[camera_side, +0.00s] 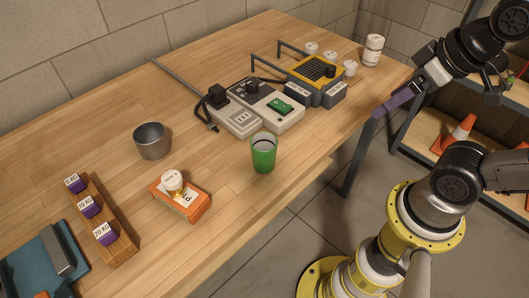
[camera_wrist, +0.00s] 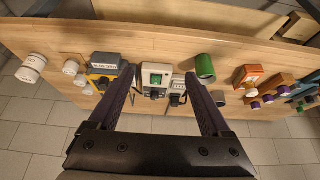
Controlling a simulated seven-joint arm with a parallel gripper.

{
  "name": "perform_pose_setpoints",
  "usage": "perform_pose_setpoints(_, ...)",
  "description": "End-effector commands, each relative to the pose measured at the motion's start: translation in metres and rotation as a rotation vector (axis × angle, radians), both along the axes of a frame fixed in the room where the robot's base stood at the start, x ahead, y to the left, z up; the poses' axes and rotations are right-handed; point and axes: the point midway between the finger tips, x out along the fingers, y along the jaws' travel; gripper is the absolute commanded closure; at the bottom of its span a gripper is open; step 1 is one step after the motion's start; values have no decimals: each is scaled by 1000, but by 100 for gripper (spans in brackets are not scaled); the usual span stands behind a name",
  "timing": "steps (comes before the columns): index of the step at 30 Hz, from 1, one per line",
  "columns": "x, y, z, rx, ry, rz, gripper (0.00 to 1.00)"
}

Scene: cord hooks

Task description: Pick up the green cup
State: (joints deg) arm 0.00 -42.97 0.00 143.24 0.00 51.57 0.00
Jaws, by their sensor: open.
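The green cup (camera_side: 263,156) stands upright near the front edge of the wooden table in the side view. In the wrist view the green cup (camera_wrist: 205,68) is just to the right of the right finger's tip. My gripper (camera_side: 381,110) is up at the right in the side view, off the table's front right edge and well apart from the cup. In the wrist view my gripper (camera_wrist: 158,78) shows two dark fingers spread wide, with nothing held between them.
Behind the cup are a grey device with a green screen (camera_side: 280,105) and a yellow device (camera_side: 314,70). A metal cup (camera_side: 151,141), an orange box (camera_side: 181,199) and a wooden weight rack (camera_side: 108,222) are to its left. White containers (camera_side: 372,50) stand at the back right.

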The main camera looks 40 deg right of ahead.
Motion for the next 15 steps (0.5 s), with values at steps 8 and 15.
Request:
perform_pose_setpoints(8, 0, 0, 0, 0, 0, 0, 0)
perform_pose_setpoints(15, -2, 0, 1, 84, 9, -158, 0)
